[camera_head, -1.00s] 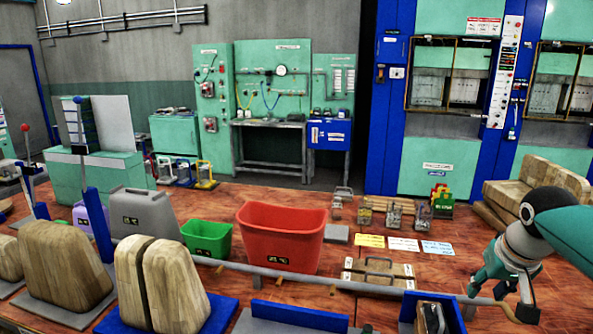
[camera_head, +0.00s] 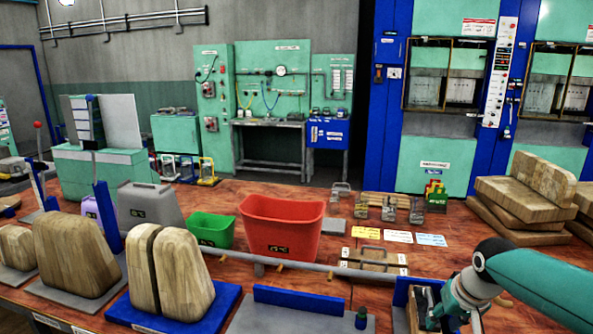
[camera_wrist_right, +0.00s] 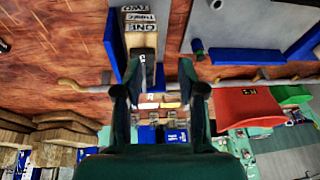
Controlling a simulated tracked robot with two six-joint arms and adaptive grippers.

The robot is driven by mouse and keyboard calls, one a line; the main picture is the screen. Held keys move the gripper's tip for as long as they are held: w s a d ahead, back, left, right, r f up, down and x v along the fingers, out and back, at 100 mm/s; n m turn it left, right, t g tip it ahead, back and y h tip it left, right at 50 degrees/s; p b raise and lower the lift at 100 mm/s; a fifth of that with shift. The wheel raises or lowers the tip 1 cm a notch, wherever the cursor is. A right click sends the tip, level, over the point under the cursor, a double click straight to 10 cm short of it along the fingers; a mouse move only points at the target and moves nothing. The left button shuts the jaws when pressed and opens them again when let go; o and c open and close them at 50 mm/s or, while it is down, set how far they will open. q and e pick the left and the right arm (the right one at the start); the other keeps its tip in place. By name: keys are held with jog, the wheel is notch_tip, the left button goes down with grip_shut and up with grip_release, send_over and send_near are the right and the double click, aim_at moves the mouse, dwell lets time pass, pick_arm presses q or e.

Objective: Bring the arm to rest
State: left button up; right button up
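My right arm comes in from the right in the head view, and its gripper (camera_head: 462,312) is low at the front right, beside a blue-edged tray (camera_head: 399,297). The arm partly hides the tray's right side. In the right wrist view the two fingers of my right gripper (camera_wrist_right: 162,65) stand apart with nothing between them. That view is turned over, and the tray's blue wall (camera_wrist_right: 112,48) shows beyond the left finger. Lettered blocks (camera_wrist_right: 140,28) lie in the tray, ahead of the fingers. My left gripper is not in view.
A red bin (camera_head: 282,228), a green bin (camera_head: 211,231) and a grey case (camera_head: 149,207) stand on the wooden table. Stacked wooden boards (camera_head: 525,195) lie at the right. A long grey rail (camera_head: 330,270) crosses the table. Wooden blocks (camera_head: 183,272) stand at the front left.

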jog(key=s+a+f+g+y, duration=0.15)
jog(key=a+f, duration=0.25)
jog(key=f, duration=0.4)
jog(key=s+a+f, duration=0.3)
jog(key=a+f, duration=0.1)
jog(key=f, duration=0.3)
jog(key=s+a+f+g+y, duration=0.15)
jog(key=a+f, duration=0.25)
jog(key=f, duration=0.4)
jog(key=s+a+f, duration=0.3)
jog(key=s+f, duration=0.3)
jog(key=s, duration=0.5)
jog(key=s+a+f, duration=0.3)
jog(key=s+f, duration=0.3)
jog(key=s, duration=0.4)
notch_tip(320, 180, down, 8)
jog(key=w+b, duration=0.1)
jog(key=b, duration=0.8)
jog(key=shift+a+f+y, duration=0.15)
jog(key=shift+f+y, duration=0.05)
jog(key=shift+y, duration=0.1)
